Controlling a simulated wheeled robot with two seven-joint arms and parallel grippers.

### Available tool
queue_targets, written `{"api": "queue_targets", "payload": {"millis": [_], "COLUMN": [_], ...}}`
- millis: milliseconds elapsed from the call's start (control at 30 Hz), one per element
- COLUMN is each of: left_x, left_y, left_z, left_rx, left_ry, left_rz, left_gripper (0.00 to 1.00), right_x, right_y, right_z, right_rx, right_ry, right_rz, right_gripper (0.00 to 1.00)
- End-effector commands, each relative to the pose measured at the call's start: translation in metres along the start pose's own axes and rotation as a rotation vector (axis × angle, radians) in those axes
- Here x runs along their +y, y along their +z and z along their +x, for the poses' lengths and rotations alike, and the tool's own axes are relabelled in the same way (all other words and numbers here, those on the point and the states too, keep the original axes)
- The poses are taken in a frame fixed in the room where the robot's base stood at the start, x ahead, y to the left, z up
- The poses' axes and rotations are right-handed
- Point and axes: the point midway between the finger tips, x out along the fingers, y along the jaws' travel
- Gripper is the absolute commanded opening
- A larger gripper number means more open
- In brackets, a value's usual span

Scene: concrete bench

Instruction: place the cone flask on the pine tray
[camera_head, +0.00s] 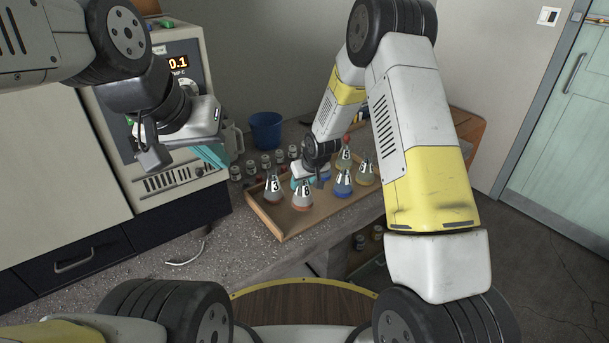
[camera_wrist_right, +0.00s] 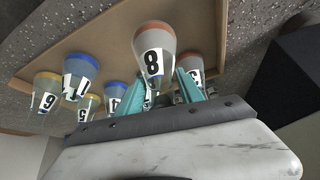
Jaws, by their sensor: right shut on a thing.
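The pine tray (camera_head: 287,233) lies on the bench in the head view, and its bare floor shows in the right wrist view (camera_wrist_right: 112,42). Cone flask 8 (camera_head: 302,197), clear with an orange band at its base, stands upright over the tray's near part. My right gripper (camera_head: 307,176) is shut on this flask, which sits between the teal fingers in the right wrist view (camera_wrist_right: 152,62). I cannot tell whether its base touches the tray. My left gripper (camera_head: 212,150) is raised at the left, away from the tray; its finger gap is hidden.
Flask 3 (camera_head: 273,192) stands close left of flask 8. A blue-based flask (camera_head: 342,184) and yellow-based flasks (camera_head: 365,176) stand to the right in the tray. Small jars (camera_head: 250,168) line its far left side. A blue bucket (camera_head: 266,130) stands behind.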

Motion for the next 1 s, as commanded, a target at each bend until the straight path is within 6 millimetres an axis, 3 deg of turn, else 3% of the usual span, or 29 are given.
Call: {"api": "queue_targets", "payload": {"millis": [200,500,800,833,933,1000], "left_x": [0.0,0.0,0.0,0.0,0.0,0.0], "left_y": [0.0,0.0,0.0,0.0,0.0,0.0], "left_z": [0.0,0.0,0.0,0.0,0.0,0.0], "left_rx": [0.0,0.0,0.0,0.0,0.0,0.0], "left_ry": [0.0,0.0,0.0,0.0,0.0,0.0], "left_rz": [0.0,0.0,0.0,0.0,0.0,0.0], "left_gripper": [0.0,0.0,0.0,0.0,0.0,0.0], "right_x": [0.011,0.009,0.009,0.009,0.009,0.009], "right_y": [-0.007,0.011,0.012,0.013,0.013,0.013], "right_z": [0.004,0.034,0.036,0.036,0.036,0.036], "right_rx": [0.004,0.001,0.002,0.001,0.001,0.001], "right_ry": [0.001,0.0,0.0,0.0,0.0,0.0], "right_rz": [0.002,-0.001,0.0,0.0,0.0,0.0], "right_gripper": [0.0,0.0,0.0,0.46,0.65,0.66]}}
